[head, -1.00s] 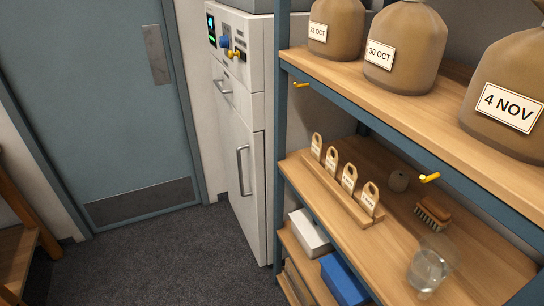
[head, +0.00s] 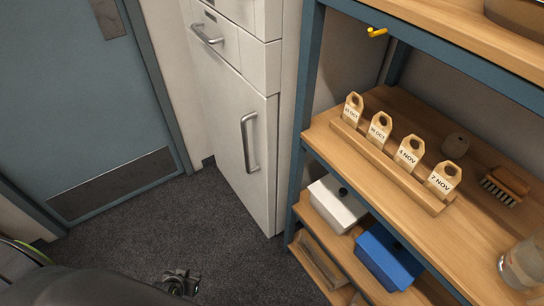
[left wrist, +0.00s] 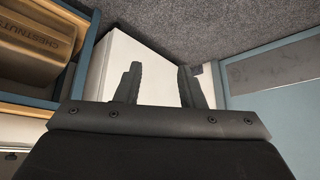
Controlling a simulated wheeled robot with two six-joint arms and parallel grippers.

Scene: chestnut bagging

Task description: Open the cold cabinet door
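The white cold cabinet (head: 262,62) stands between the blue door and the shelf rack. Its lower door (head: 222,110) is shut, with a vertical metal bar handle (head: 249,143) near its right edge. A drawer with a horizontal handle (head: 206,35) is above it. My left gripper (head: 182,282) is low at the bottom of the head view, over the dark floor and apart from the cabinet. In the left wrist view its two fingers (left wrist: 160,88) are spread with nothing between them. The white cabinet (left wrist: 124,62) shows beyond them there. My right gripper is not in view.
The wood and blue-framed shelf rack (head: 305,100) stands close right of the cabinet, holding tags in a wooden rack (head: 390,170), a white box (head: 338,203) and a blue box (head: 388,258). A blue room door (head: 85,100) is left. The carpet (head: 150,230) before the cabinet is clear.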

